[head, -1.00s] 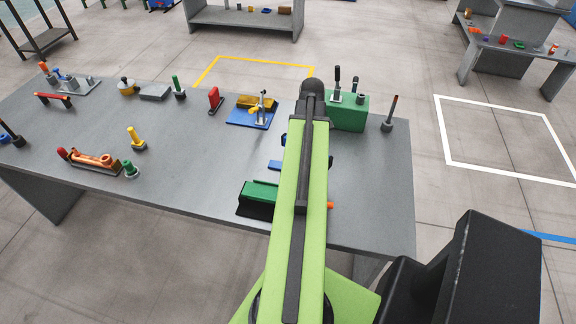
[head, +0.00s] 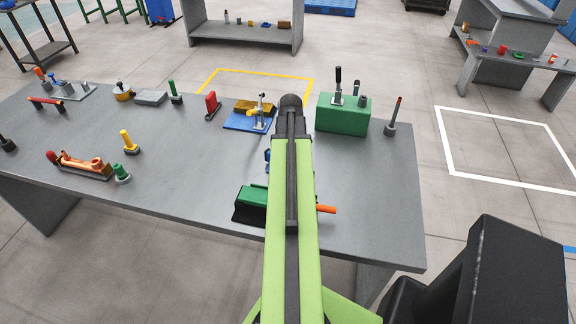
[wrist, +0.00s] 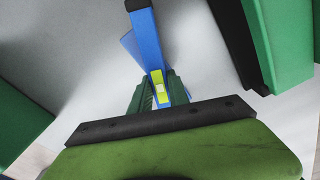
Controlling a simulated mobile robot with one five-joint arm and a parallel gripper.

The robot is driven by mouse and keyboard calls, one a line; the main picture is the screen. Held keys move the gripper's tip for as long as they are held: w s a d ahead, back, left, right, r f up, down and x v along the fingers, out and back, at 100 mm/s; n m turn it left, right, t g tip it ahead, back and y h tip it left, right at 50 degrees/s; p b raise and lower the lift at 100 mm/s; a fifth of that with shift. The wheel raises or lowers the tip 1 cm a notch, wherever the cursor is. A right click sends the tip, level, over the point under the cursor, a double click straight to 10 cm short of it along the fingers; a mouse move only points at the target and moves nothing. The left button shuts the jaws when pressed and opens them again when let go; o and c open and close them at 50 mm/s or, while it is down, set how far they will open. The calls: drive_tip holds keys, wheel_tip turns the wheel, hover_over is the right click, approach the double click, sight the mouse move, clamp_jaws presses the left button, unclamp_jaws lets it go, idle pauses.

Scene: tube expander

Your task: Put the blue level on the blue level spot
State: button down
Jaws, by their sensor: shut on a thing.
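The blue level (wrist: 146,40) is a long blue bar with a yellow-green vial, seen in the wrist view. My gripper (wrist: 160,90) is shut on it, with its green fingers on either side of the vial. A flat blue patch (wrist: 130,46) shows on the grey surface just behind and left of the level, at a slight angle to it; it may be the blue level spot. I cannot tell whether the level touches the surface. In the head view my arm hides the gripper and most of the level; a small blue part (head: 267,155) shows left of the arm.
On the grey table (head: 200,170), a green block on a dark base (head: 252,198) sits left of my arm. An orange rod (head: 326,209) sticks out at its right. A green box with tools (head: 343,115) and a blue tray (head: 249,121) stand farther back. The table's front right is clear.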

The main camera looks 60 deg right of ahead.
drive_tip(key=shift+f, duration=0.1)
drive_tip(key=c, duration=1.3)
unclamp_jaws()
drive_tip(key=shift+o, duration=0.2)
wheel_tip(320, 180, up, 12)
drive_tip(key=p, duration=1.2)
drive_tip(key=shift+s, duration=0.15)
